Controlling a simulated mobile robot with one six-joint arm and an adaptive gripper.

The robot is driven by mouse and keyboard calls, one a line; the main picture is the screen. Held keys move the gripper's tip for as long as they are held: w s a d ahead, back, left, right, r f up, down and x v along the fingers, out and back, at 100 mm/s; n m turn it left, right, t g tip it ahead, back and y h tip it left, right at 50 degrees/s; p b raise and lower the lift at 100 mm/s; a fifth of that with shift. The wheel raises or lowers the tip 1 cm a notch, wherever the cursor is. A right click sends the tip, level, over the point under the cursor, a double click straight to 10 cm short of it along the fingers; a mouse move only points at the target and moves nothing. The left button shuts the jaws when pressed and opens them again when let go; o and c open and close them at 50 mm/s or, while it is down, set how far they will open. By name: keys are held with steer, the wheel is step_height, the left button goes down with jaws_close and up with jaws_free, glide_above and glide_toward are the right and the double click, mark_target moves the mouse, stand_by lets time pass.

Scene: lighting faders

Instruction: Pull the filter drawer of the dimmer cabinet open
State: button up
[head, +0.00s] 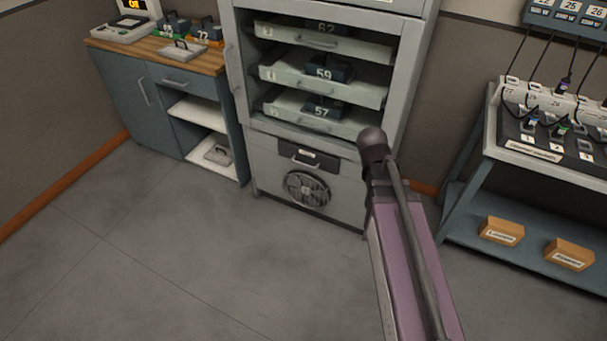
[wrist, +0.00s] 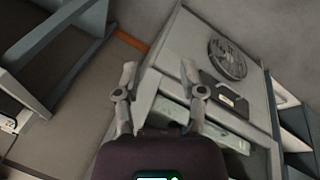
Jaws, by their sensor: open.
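The dimmer cabinet (head: 262,165) is a tall grey unit in the upper middle of the head view. The filter drawer (head: 308,158) is a small dark front with a pale label, set in its lower panel above a round fan. It looks shut. In the wrist view the cabinet is turned over, with the dark drawer (wrist: 224,94) right of my fingers and beside the fan. My gripper (wrist: 158,72) is open and empty, its fingers spread, apart from the drawer. In the head view my arm hides the gripper.
Numbered module trays (head: 318,72) stick out above the drawer. A round fan (head: 306,188) sits below it. A blue cabinet with a wooden top (head: 150,55) stands left. A rack with cables and boxes (head: 500,230) stands right. The floor (head: 200,260) in front is clear.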

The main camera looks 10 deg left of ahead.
steer(key=w+a+f+n+t+h+b, duration=0.2)
steer(key=w+a+f+b, duration=0.2)
steer(key=w+f+b, duration=0.45)
steer(key=n+t+b, duration=1)
steer(key=b, duration=2.2)
glide_toward(304, 165)
steer(key=shift+s+a, duration=0.35)
steer(key=shift+s, duration=0.4)
steer(key=shift+s+a, duration=0.4)
steer(key=shift+s, duration=0.35)
steer(key=x, duration=0.4)
steer(key=b+x, duration=0.1)
steer(key=x, duration=0.4)
steer(key=b+x, duration=0.1)
steer(key=x, duration=0.3)
steer(key=shift+w+d+r, duration=0.15)
steer(key=shift+w+d, duration=0.05)
steer(key=shift+w, duration=0.25)
jaws_close()
